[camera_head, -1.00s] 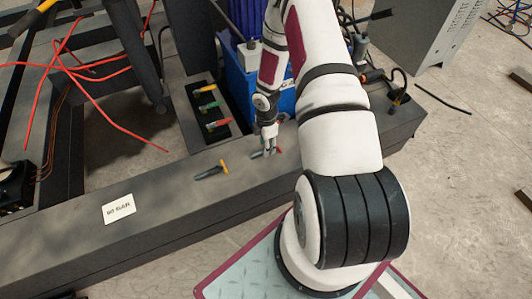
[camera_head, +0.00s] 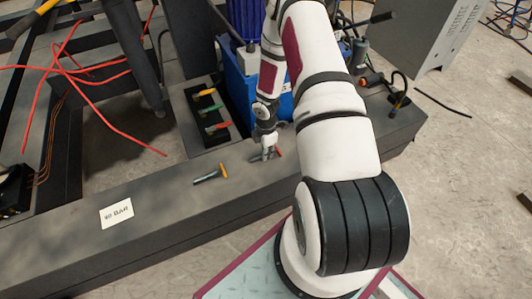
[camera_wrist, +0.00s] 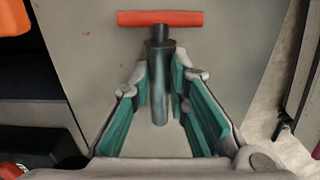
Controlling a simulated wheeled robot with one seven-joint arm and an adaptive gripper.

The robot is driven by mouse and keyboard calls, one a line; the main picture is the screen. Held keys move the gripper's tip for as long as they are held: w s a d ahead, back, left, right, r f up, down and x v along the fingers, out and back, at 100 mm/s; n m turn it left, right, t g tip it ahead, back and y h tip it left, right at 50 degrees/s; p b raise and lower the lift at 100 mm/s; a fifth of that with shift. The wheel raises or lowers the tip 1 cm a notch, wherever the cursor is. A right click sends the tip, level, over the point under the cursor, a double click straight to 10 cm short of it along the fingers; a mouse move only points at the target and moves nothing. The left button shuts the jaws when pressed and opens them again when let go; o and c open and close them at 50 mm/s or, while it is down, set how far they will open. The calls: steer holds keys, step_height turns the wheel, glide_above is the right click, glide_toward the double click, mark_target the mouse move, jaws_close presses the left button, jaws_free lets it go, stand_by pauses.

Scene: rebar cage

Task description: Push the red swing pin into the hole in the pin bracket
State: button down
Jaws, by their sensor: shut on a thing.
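The red swing pin has a red crossbar handle (camera_wrist: 160,18) and a dark grey shaft (camera_wrist: 159,95), seen in the wrist view. My gripper (camera_wrist: 162,76) has its teal-padded fingers closed around the shaft, just below the handle. In the head view my gripper (camera_head: 264,153) is low over the grey beam (camera_head: 150,215), with the red handle (camera_head: 279,152) at its right side. I cannot tell whether the pin touches the beam. I cannot make out the pin bracket or its hole for certain in either view.
A white label (camera_head: 116,212) lies on the beam. A blue machine (camera_head: 235,85) stands close behind my gripper.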

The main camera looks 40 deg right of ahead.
steer(key=shift+r+p, duration=0.3)
steer(key=shift+r, duration=0.3)
steer(key=r, duration=0.1)
steer(key=r+p, duration=0.1)
steer(key=shift+s+a+r, duration=0.1)
steer(key=shift+s+r, duration=0.2)
steer(key=shift+s, duration=0.05)
steer(key=s+a+r+p, duration=0.1)
steer(key=s+a+p, duration=0.15)
steer(key=s, duration=1.25)
steer(key=w+a+r+m, duration=0.1)
steer(key=w+r+m, duration=0.3)
steer(key=w+r, duration=0.4)
steer(key=w+a+r+m, duration=0.1)
steer(key=w+r+m, duration=0.35)
steer(key=r, duration=0.55)
steer(key=w+a+r+m, duration=0.1)
steer(key=a+r+m, duration=0.5)
steer(key=a+r, duration=1.2)
step_height(320, 180, up, 15)
steer(key=s+d+p, duration=0.1)
steer(key=s+p, duration=0.1)
steer(key=p, duration=2.3)
steer(key=shift+d, duration=0.15)
